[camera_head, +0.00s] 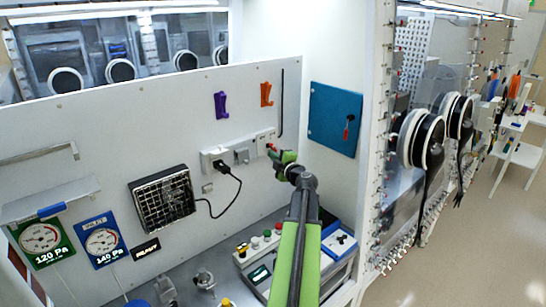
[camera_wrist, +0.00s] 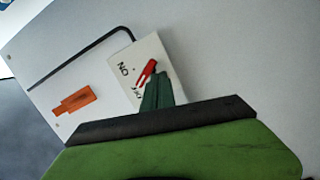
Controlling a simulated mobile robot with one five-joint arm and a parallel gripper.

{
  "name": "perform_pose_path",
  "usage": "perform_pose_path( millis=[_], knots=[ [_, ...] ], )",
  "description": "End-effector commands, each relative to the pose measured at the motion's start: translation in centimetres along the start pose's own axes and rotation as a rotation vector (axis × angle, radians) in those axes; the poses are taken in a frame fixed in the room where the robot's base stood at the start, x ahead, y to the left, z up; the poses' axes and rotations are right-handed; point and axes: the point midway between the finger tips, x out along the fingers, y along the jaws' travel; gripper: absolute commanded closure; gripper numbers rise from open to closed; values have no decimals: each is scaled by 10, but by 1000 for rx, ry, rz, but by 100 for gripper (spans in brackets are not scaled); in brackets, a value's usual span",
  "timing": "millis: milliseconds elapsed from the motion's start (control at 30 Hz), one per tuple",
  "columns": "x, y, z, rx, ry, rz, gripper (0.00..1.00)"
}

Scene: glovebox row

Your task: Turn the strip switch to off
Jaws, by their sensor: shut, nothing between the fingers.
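The strip switch is a red lever (camera_wrist: 147,73) on the white end plate (camera_wrist: 150,54) of the power strip (camera_head: 225,156) on the back panel. In the wrist view the plate looks tilted, with an ON label and a second label, partly hidden, that seems to read OFF. The lever slants, its lower end near that second label. My gripper (camera_head: 279,154) is at the strip's right end. In the wrist view its green fingertips (camera_wrist: 158,91) are shut and empty, right beside the lever; I cannot tell whether they touch it. They cover part of the plate.
A black plug (camera_head: 222,167) with a cable sits in the strip. An orange hook (camera_head: 266,94) and a purple hook (camera_head: 221,105) hang above. A blue board (camera_head: 335,119) is on the right wall. A button box (camera_head: 262,247) stands below.

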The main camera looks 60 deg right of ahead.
Motion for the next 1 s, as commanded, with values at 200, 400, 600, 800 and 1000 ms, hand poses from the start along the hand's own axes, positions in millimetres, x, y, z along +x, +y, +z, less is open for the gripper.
perform_pose_path(
  millis=[200,400,600,800,1000],
  knots=[
    [-1,1,7,0,-13,3,100],
    [-2,1,8,0,-14,3,100],
    [-3,-3,4,0,-13,3,100],
    [-10,-22,-16,-2,-6,2,100],
    [-26,-37,-38,-3,4,-1,100]
  ],
)
